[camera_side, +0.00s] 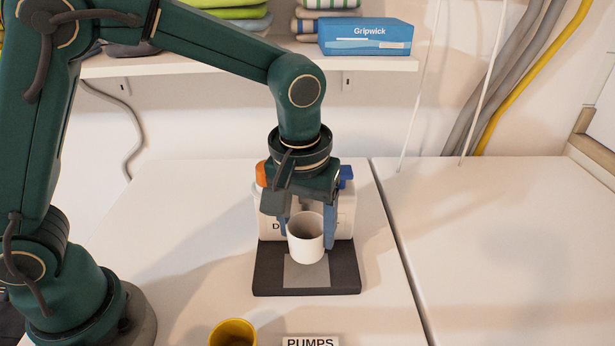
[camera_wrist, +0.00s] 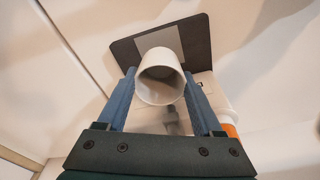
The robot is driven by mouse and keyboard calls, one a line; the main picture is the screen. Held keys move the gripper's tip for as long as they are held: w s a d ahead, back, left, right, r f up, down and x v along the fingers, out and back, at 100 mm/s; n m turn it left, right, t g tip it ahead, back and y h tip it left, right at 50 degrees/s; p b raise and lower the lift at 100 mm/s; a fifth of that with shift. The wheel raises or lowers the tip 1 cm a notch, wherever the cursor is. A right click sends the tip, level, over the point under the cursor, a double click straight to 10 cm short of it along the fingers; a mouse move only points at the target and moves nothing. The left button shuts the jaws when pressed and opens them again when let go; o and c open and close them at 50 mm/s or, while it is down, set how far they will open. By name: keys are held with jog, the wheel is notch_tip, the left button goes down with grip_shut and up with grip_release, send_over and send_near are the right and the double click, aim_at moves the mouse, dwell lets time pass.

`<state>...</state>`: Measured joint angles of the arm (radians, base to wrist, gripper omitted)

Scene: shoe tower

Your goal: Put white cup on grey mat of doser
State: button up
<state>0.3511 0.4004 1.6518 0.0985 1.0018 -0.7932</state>
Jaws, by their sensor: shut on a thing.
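The white cup (camera_side: 306,246) is upright between the blue fingers of my gripper (camera_side: 307,232), which is shut on it. It also shows between the fingers in the wrist view (camera_wrist: 160,80). The cup is over the back part of the grey mat (camera_side: 307,276), which lies on the dark base of the doser (camera_side: 264,282). I cannot tell whether the cup touches the mat or hangs just above it. The doser's white body (camera_side: 346,215) stands behind the cup, partly hidden by my gripper. Its label is mostly covered.
A yellow cup (camera_side: 233,334) stands at the front, cut off by the frame edge. A "PUMPS" label (camera_side: 310,341) is beside it. A shelf (camera_side: 240,65) at the back holds folded cloths and a blue box (camera_side: 365,37). The white table to the right is clear.

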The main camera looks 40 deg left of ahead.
aim_at(306, 247)
jog(key=shift+f, duration=2.05)
jog(key=o, duration=1.5)
jog(key=shift+f, duration=0.15)
jog(key=shift+c, duration=0.2)
notch_tip(306, 247, up, 11)
jog(key=s, duration=0.1)
jog(key=s+a+m+t, duration=0.4)
jog(key=s+a, duration=0.4)
jog(key=s, duration=0.3)
jog(key=shift+s+a+h, duration=0.25)
jog(key=shift+a+h, duration=0.05)
jog(key=shift+a, duration=0.1)
